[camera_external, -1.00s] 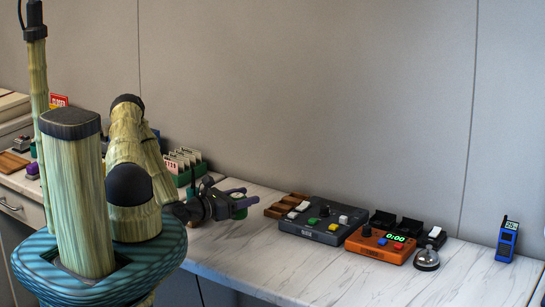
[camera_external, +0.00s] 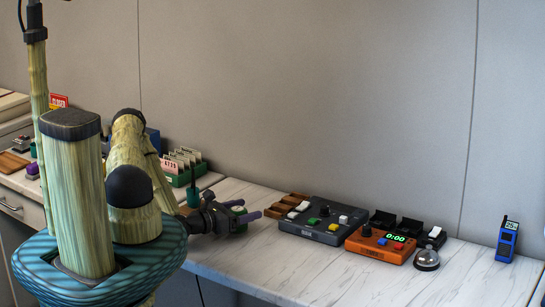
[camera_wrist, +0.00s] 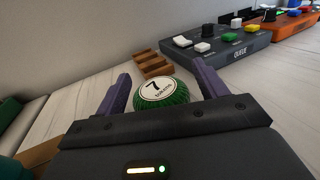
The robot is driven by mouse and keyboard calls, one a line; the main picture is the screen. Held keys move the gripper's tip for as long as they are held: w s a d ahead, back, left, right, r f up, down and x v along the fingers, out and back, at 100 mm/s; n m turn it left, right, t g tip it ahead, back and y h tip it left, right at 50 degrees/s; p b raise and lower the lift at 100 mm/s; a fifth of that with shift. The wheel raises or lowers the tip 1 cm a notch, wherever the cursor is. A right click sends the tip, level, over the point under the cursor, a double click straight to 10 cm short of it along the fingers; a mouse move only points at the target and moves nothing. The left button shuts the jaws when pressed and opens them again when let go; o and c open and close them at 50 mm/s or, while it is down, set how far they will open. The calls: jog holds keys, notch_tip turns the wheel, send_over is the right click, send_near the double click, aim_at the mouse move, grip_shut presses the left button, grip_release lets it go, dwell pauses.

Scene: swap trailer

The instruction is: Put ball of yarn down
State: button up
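The ball of yarn is green with a round white label marked 7 (camera_wrist: 160,98). In the wrist view it sits between the two purple fingers of my gripper (camera_wrist: 161,84), with a visible gap on each side. Its lower part is hidden by the gripper body. In the external view my gripper (camera_external: 262,214) is low over the white marble counter (camera_external: 300,255), fingers spread, and a bit of the green ball (camera_external: 238,209) shows behind it. Whether the ball rests fully on the counter is hidden.
A brown slotted wooden tray (camera_wrist: 152,64) lies just beyond the ball. To the right are a grey button panel (camera_external: 321,222), an orange timer box (camera_external: 380,245), a bell (camera_external: 427,259) and a blue radio (camera_external: 507,240). A green card holder (camera_external: 183,165) stands behind my arm. The front counter is clear.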

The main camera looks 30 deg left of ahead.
jog(key=v, duration=0.7)
jog(key=shift+s+a+r, duration=0.15)
jog(key=shift+s, duration=0.1)
dwell(0.5)
